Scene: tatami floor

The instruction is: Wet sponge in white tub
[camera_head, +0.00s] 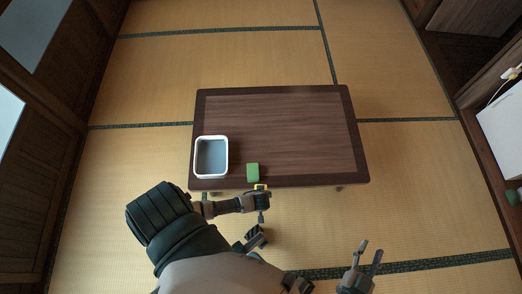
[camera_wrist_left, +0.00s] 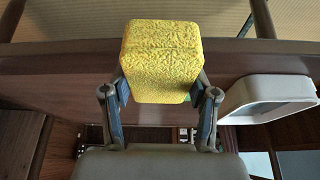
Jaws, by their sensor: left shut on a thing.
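My left gripper (camera_head: 261,192) is shut on a yellow sponge (camera_wrist_left: 162,62), between its two fingers. The white tub (camera_head: 226,157) stands on the table's near left corner, left of the sponge. Its inside looks grey-blue; I cannot tell whether it holds water. The tub also shows at the right of the left wrist view (camera_wrist_left: 270,94). My right gripper (camera_head: 369,254) is open and empty, low right, away from the table.
The dark wooden table (camera_head: 290,125) is otherwise clear. Tatami floor surrounds it. A white-topped surface (camera_head: 505,125) stands at the far right.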

